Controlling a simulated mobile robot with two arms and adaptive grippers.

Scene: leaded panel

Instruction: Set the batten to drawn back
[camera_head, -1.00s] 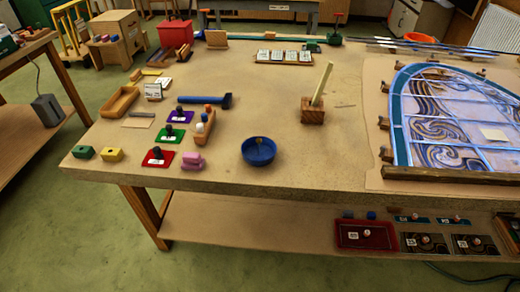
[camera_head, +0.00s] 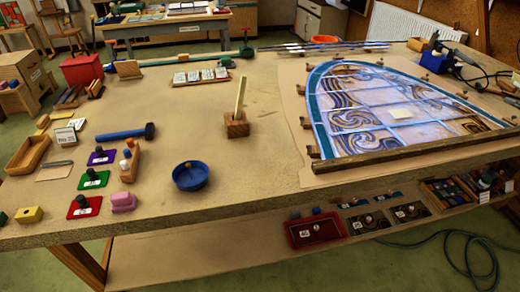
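The leaded panel (camera_head: 400,112), an arched glass piece with blue border and swirl patterns, lies on a board on the right of the workbench. A long dark wooden batten (camera_head: 420,150) lies along the panel's near straight edge. It looks close against the panel; I cannot tell whether there is a gap. Small wooden blocks (camera_head: 311,151) sit around the panel's curved edge. Neither of my grippers shows in the head view.
A blue bowl (camera_head: 190,176), a blue hammer (camera_head: 126,133), coloured cards with knobs (camera_head: 89,180) and a wooden block with an upright stick (camera_head: 237,122) stand on the bench. A lower shelf holds a red tray (camera_head: 316,232).

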